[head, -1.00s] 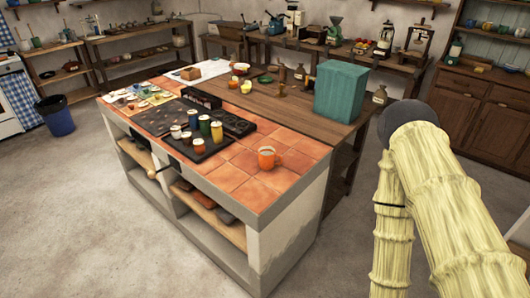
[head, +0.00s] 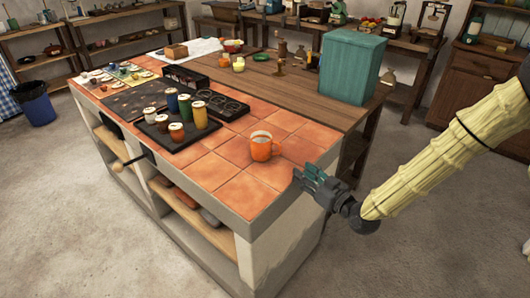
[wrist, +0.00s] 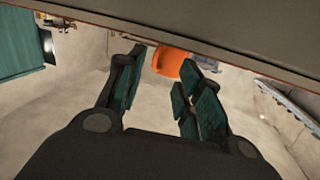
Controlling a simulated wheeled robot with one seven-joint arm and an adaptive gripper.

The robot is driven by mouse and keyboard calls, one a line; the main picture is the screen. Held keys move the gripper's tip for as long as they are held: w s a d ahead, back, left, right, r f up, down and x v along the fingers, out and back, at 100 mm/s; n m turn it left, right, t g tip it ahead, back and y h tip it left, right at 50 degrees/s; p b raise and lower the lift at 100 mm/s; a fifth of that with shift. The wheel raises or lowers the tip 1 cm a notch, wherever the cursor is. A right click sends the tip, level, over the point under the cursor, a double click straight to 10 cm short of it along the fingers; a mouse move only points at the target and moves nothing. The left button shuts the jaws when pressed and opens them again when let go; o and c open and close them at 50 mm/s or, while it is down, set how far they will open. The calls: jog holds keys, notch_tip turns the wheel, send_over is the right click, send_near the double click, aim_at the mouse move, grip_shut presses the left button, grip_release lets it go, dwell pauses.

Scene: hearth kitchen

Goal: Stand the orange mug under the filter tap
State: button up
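The orange mug (head: 261,147) stands upright on the terracotta tiles near the right end of the counter, its handle toward the right. Its inside looks pale; I cannot tell whether it is filled. My gripper (head: 303,180) is in the air just off the counter's right edge, to the right of and nearer than the mug, not touching it. In the wrist view my gripper (wrist: 166,62) has its teal-padded fingers spread and nothing held, with the orange mug (wrist: 171,61) beyond the gap between them. I cannot make out a filter tap in either view.
Several lidded jars (head: 183,113) stand on a black tray left of the mug. A large teal box (head: 348,66) stands on the wooden table (head: 287,92) behind. Tiles around the mug are clear. The counter's right edge lies between my gripper and the mug.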

aim_at(266, 148)
jog(key=shift+n+y, duration=0.3)
jog(key=w+a, duration=0.1)
jog(key=w+a+r, duration=0.1)
jog(key=w, duration=0.1)
jog(key=w+a+r, duration=0.1)
jog(key=w, duration=0.1)
jog(key=shift+a+p, duration=0.3)
jog(key=shift+r+p+x, duration=0.15)
jog(key=shift+p+x, duration=0.15)
jog(key=shift+x, duration=0.85)
jog(key=shift+r+p+x, duration=0.15)
jog(key=shift+p+x, duration=0.15)
jog(key=shift+x, duration=0.85)
jog(key=shift+w+a, duration=0.4)
grip_shut()
